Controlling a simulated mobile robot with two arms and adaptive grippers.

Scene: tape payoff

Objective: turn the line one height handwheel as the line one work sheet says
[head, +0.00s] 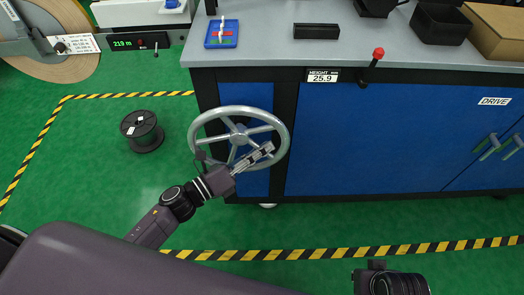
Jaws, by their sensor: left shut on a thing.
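The grey spoked handwheel (240,112) stands upright in front of the blue cabinet, below a plate marked HEIGHT (322,78) that reads 25.9. My left gripper (267,150) reaches across the wheel from the lower left and is shut on it near the right side of its rim. The fingers hide part of the wheel there, so the exact contact is hard to make out.
A black spool (142,131) stands on the green floor left of the wheel. A red-knobbed lever (373,64) juts from the cabinet's front edge. A large tape reel (55,66) and a green display reading 219 m (123,43) are at upper left. Striped tape marks the floor.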

